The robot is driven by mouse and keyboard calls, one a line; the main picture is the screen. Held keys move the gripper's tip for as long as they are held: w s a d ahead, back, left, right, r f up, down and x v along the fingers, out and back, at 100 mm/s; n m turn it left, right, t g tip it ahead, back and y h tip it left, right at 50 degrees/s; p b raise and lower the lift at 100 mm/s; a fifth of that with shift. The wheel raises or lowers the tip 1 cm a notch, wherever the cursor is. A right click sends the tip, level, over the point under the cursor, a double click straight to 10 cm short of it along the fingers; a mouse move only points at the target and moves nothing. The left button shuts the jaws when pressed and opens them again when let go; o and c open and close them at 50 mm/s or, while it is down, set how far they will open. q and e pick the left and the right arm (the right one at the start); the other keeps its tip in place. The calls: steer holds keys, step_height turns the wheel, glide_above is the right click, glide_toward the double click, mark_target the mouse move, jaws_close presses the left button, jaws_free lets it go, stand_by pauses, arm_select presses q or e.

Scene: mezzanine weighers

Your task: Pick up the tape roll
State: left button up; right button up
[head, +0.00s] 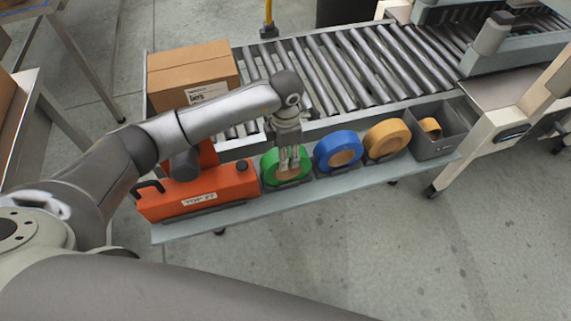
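A green tape roll (271,166) stands on edge in a holder on the grey shelf (330,187) along the conveyor. A blue tape roll (325,152) and an orange-tan tape roll (375,141) stand to its right. A smaller yellow-orange roll (431,126) sits in a grey bin (446,147) at the shelf's right end. My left gripper (290,163) points down at the green roll, and its fingers cover part of the roll's middle. Whether they touch or grip it cannot be made out. My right gripper is not in view.
An orange-red tape dispenser (215,190) with a black handle stands just left of the green roll, under my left arm. A cardboard box (190,70) sits on the roller conveyor (350,68) behind. Bare concrete floor (400,240) lies in front of the shelf.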

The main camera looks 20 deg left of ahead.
arm_select(q)
jaws_close()
steer(key=shift+w+r, duration=0.1)
steer(key=shift+r, duration=0.1)
